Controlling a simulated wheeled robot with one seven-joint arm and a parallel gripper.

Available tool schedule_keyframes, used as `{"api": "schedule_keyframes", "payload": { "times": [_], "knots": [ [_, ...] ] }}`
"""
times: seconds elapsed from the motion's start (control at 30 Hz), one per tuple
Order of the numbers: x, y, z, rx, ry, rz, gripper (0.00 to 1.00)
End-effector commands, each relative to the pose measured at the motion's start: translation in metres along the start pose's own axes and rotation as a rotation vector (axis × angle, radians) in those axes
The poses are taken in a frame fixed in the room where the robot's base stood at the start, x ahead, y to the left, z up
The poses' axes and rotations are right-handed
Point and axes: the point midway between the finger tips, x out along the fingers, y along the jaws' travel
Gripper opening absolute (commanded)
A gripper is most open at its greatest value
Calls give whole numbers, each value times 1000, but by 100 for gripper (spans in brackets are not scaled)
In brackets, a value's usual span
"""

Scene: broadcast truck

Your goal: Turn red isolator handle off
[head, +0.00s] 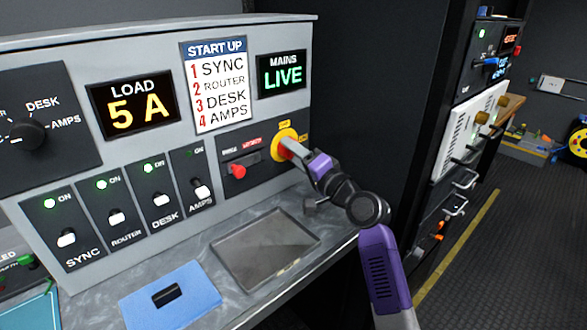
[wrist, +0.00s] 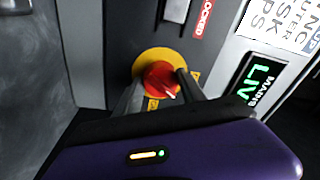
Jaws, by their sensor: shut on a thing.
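The red isolator handle (wrist: 161,80) sits on a round yellow plate (head: 283,138) at the right end of the grey panel. In the wrist view it lies between the two fingers of my gripper (wrist: 155,88), which is shut on it. In the head view my gripper (head: 291,148) reaches the handle from the lower right and hides most of it. The mains display (head: 282,74) above reads LIVE in green. The handle's exact angle is hard to read.
A red knob (head: 238,171) stands left of the isolator. The load display (head: 138,104) reads 5 A. A blue mat (head: 190,290) and a recessed tray (head: 264,248) lie on the desk. A dark rack edge stands to the right.

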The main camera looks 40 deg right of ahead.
Motion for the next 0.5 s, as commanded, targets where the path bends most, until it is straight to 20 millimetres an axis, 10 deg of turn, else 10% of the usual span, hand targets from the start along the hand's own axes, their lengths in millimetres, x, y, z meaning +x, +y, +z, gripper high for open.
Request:
{"api": "schedule_keyframes", "payload": {
  "times": [0.5],
  "knots": [
    [0,6,1,-415,-28,-40,7]
  ]
}}
